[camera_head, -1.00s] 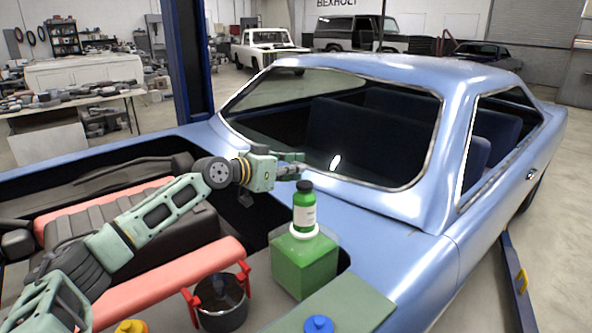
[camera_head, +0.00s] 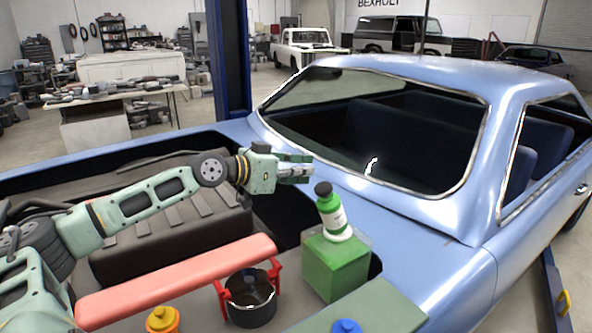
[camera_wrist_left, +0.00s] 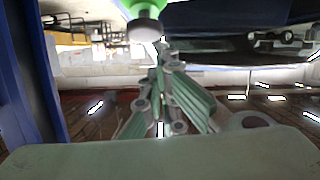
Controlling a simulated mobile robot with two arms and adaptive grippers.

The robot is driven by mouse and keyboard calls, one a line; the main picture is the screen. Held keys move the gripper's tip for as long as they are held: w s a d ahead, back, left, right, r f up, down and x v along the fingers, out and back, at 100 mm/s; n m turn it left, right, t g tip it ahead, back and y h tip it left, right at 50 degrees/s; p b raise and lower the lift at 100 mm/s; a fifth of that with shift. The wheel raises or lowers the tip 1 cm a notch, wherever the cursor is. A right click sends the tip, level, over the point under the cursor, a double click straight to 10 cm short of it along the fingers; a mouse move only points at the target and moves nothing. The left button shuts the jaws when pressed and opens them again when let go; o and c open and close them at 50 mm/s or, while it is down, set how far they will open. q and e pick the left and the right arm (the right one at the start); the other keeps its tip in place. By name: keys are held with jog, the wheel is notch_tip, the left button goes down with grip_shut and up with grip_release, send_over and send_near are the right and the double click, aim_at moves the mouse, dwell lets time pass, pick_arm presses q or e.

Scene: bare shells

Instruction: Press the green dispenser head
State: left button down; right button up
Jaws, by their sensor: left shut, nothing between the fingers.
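The bottle leans to the left in the head view. My left gripper (camera_head: 309,171) is shut and empty, just above and left of the cap. The pictures do not settle whether it touches the cap. In the left wrist view, the shut fingers (camera_wrist_left: 162,100) point ahead and a green and white part (camera_wrist_left: 142,14) shows at the top edge. My right gripper is not in view.
A black pot (camera_head: 250,305) with red handles, an orange-yellow object (camera_head: 162,319) and a blue object (camera_head: 346,327) stand at the front. A red bar (camera_head: 180,282) lies left of the pot. The blue car (camera_head: 430,215) with its rear window is behind and right.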

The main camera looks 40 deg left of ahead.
pick_arm(q)
jog(key=shift+v, duration=1.1)
dwell(0.8)
